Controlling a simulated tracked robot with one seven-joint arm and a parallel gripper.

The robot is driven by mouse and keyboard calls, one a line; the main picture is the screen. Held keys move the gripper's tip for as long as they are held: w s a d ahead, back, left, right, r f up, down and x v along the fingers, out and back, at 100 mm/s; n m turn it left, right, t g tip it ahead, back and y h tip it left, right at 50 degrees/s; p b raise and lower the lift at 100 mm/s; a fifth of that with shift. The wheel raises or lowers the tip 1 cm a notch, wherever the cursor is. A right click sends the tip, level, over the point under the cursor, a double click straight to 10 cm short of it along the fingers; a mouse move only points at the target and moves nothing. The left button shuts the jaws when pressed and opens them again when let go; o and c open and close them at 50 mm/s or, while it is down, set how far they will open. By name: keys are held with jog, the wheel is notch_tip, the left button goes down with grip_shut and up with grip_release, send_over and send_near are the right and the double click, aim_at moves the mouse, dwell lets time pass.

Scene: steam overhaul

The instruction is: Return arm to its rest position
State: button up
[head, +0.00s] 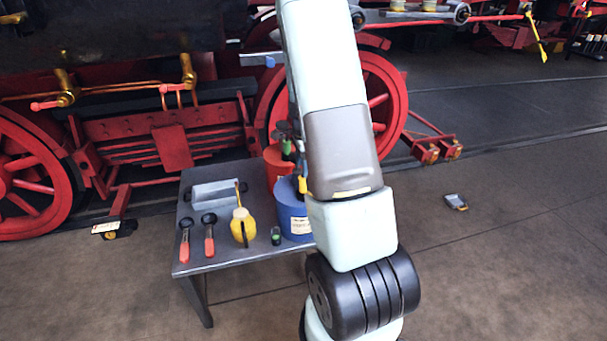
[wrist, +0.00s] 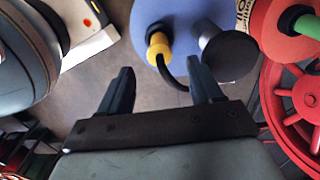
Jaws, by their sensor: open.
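My arm rises through the middle of the head view, in front of the right side of a grey table (head: 225,252). My gripper is hidden in the head view. In the wrist view my gripper (wrist: 157,82) shows two dark fingers spread apart with nothing held between them. Beyond the fingertips is a blue container (wrist: 180,12) with a yellow part and a dark knob on top. I cannot tell whether the right finger touches it.
The table holds a yellow oil can (head: 243,228), two red-handled tools (head: 209,242), a grey tray (head: 214,203), a blue container (head: 290,215) and a red one (head: 275,170). A locomotive with red wheels (head: 385,100) stands behind. Floor at right is mostly clear, except a small object (head: 456,202).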

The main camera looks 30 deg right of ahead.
jog(key=s+a+r+n+t, duration=0.1)
jog(key=s+a+r+n, duration=0.2)
jog(key=r, duration=0.7)
jog(key=s+a+r+n+t, duration=0.1)
jog(key=a+r+n, duration=0.25)
jog(key=r, duration=0.55)
jog(key=s+a+r+n+t, duration=0.1)
jog(key=s+a+r+n, duration=0.5)
jog(key=s, duration=0.4)
jog(key=s+a+r+n+t, duration=0.2)
jog(key=s+a+r+n, duration=0.5)
jog(key=s, duration=0.4)
jog(key=shift+s+a+r+n+t, duration=0.3)
jog(key=shift+a+n, duration=0.05)
jog(key=shift+n, duration=0.3)
